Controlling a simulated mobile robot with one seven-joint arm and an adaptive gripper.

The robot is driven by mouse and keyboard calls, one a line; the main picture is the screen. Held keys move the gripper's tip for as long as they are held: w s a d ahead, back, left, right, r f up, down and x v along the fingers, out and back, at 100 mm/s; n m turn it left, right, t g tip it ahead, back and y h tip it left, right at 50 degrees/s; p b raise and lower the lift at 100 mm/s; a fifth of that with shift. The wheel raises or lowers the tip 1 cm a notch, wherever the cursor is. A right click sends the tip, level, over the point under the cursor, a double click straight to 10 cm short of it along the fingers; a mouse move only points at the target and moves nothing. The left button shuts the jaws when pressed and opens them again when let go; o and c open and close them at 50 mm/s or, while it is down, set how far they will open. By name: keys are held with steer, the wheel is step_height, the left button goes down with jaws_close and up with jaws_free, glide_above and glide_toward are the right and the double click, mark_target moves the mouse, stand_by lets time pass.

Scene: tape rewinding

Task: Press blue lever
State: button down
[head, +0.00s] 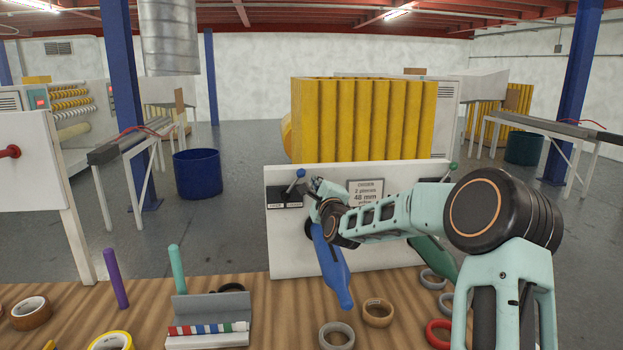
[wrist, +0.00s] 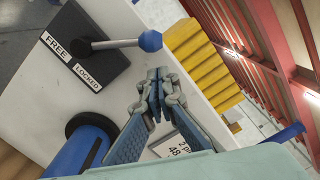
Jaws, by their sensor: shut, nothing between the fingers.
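A long blue lever (head: 332,270) hangs down at the front of a white panel (head: 283,245). Its blue arm and black hub also show at the lower left of the wrist view (wrist: 82,154). A smaller lever with a blue knob (wrist: 150,40) sticks out from a black plate marked FREE and LOCKED (wrist: 85,52); the knob shows in the head view too (head: 301,173). My gripper (wrist: 157,76) is shut and empty. It is near the panel top, close to the blue knob, with a visible gap in the wrist view. My arm hides part of the panel.
An order sign (head: 366,188) is on the panel. A green-knobbed lever (head: 454,167) and a green handle (head: 436,258) are at its right. Tape rolls (head: 378,312) and upright purple (head: 116,278) and teal (head: 178,268) rods occupy the wooden table (head: 265,310).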

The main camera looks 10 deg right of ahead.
mark_target(301, 171)
steer(key=shift+w+a+r, duration=0.15)
steer(key=shift+a+r, duration=0.2)
steer(key=shift+a, duration=0.35)
steer(key=shift+a+r+n+b, duration=0.35)
steer(key=shift+n+b, duration=0.1)
steer(key=shift+n, duration=0.15)
steer(key=a+r+n+b, duration=0.1)
steer(key=a+n+b, duration=0.1)
steer(key=shift+r+n, duration=0.15)
steer(key=shift+n, duration=0.25)
steer(key=a+r+n+b, duration=0.1)
steer(key=a+n, duration=0.7)
steer(key=n, duration=0.1)
steer(key=shift+g+b, duration=0.3)
steer(key=shift+b, duration=0.1)
steer(key=shift+r, duration=0.1)
